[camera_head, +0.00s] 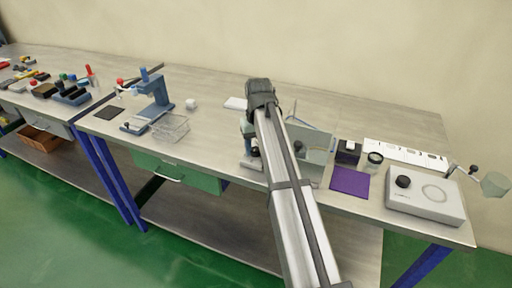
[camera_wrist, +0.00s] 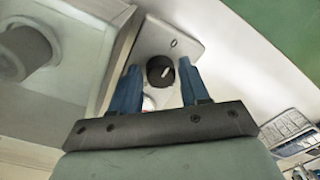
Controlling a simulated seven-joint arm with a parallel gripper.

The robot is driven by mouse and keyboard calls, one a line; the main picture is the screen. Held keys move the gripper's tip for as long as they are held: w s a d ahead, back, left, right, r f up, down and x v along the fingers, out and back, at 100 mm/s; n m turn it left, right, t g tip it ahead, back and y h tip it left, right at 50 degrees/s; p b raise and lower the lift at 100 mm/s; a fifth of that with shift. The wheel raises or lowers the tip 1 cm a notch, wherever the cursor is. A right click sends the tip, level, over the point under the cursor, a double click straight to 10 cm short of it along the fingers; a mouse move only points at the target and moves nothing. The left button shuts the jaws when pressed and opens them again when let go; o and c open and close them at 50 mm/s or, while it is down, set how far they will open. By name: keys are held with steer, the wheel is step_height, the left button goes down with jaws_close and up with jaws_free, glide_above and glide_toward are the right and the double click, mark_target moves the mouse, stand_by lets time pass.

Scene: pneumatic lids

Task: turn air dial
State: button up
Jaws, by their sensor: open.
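In the wrist view a round black dial (camera_wrist: 160,71) with a white mark sits on a pale plate (camera_wrist: 172,38). My gripper (camera_wrist: 159,68) is open, one blue finger on the left of the dial and one on the right. The fingertips are level with the dial in the picture; I cannot tell whether they touch it. A small round face with a red mark (camera_wrist: 148,103) shows partly below the dial, between the fingers. In the head view my arm hides the dial and most of the station (camera_head: 249,145) at my gripper.
A grey cylinder (camera_wrist: 25,50) stands close at left in the wrist view. A wire basket (camera_head: 171,128) is left of the station on the bench. A grey box (camera_head: 312,143), purple mat (camera_head: 349,184) and white box with a black knob (camera_head: 425,199) lie right of my arm.

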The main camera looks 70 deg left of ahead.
steer(key=shift+f, duration=0.15)
steer(key=c, duration=0.8)
steer(key=shift+o, duration=0.2)
steer(key=shift+m, duration=0.3)
steer(key=m, duration=0.4)
steer(key=shift+m, duration=0.3)
steer(key=m, duration=0.5)
steer(key=shift+s, duration=0.15)
steer(key=m, duration=0.6)
steer(key=shift+a+m, duration=0.15)
steer(key=shift+m, duration=0.25)
steer(key=m, duration=0.6)
steer(key=shift+a+m+t, duration=0.1)
steer(key=shift+m+t, duration=0.2)
